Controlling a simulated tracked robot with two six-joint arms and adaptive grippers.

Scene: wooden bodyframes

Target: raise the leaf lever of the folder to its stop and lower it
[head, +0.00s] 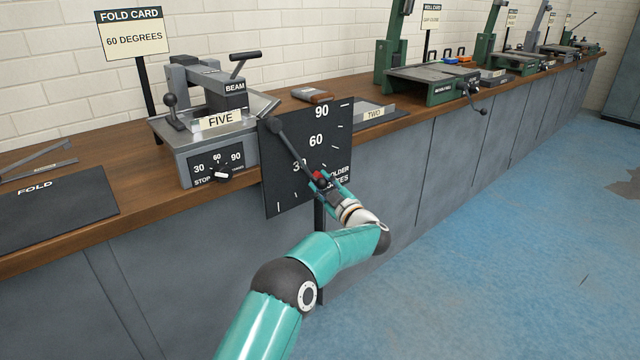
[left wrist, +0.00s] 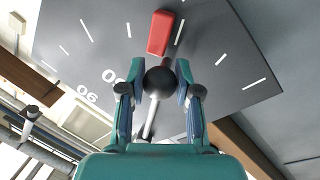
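The folder (head: 215,140) is a grey machine on the bench with a beam clamp on top and a "FIVE" label. A black degree plate (head: 290,185) marked 30, 60 and 90 stands at its right side. The leaf lever (head: 294,150) slants down and right across this plate, with its low end near the 30 mark. My left gripper (head: 328,186) is at that low end. In the left wrist view its fingers (left wrist: 160,76) close on both sides of the black ball knob (left wrist: 160,84). A red pointer (left wrist: 160,32) lies just beyond the knob. My right gripper is out of view.
The stop dial (head: 222,174) is on the folder's front. A "FOLD CARD 60 DEGREES" sign (head: 134,32) stands behind. A dark mat marked "FOLD" (head: 55,212) lies at left, a "TWO" tray (head: 374,114) at right. Blue floor (head: 500,240) in front of the cabinets is clear.

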